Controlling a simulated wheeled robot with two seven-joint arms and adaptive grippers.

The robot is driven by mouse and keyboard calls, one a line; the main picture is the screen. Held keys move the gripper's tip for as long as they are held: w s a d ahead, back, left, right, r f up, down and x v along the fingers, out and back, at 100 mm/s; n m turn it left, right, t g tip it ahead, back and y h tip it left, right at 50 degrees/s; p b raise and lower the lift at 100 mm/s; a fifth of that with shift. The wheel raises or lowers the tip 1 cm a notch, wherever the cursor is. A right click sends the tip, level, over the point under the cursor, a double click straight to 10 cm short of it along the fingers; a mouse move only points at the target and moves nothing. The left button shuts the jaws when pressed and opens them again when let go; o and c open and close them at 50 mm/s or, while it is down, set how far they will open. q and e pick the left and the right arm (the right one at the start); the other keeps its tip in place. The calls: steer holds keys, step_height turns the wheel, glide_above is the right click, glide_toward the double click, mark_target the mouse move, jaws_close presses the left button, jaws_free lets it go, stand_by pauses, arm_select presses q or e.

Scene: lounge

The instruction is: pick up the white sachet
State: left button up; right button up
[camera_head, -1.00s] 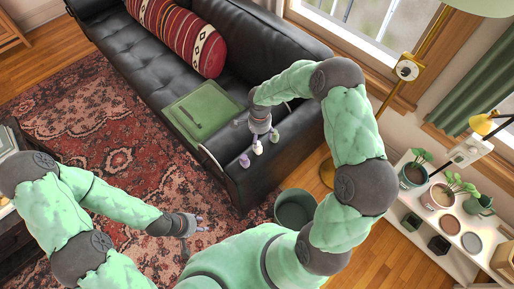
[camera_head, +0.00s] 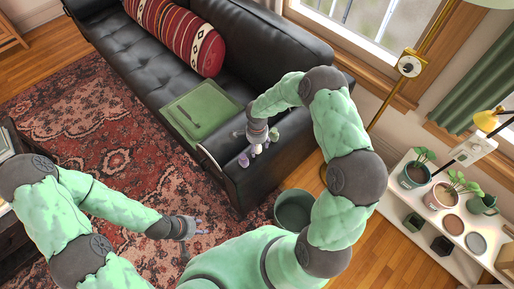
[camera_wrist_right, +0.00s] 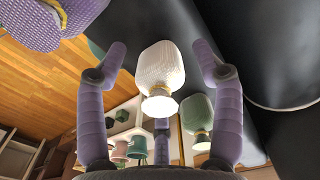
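The white sachet (camera_wrist_right: 160,70) has a tied neck and stands between my right gripper's spread fingers in the right wrist view, with a gap on each side. In the head view the white sachet (camera_head: 257,149) is on the black sofa's arm, partly hidden by the gripper. My right gripper (camera_head: 259,143) is open just above it and holds nothing. A purple sachet (camera_head: 243,160) and a green sachet (camera_head: 273,135) stand on either side; the purple one (camera_wrist_right: 45,25) and green one (camera_wrist_right: 197,115) also show in the wrist view. My left gripper (camera_head: 201,227) looks open and empty over the rug.
A green bin (camera_head: 294,209) stands beside the sofa arm. A white shelf with potted plants (camera_head: 400,215) is at the right.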

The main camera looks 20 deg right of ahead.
steer(key=c, duration=1)
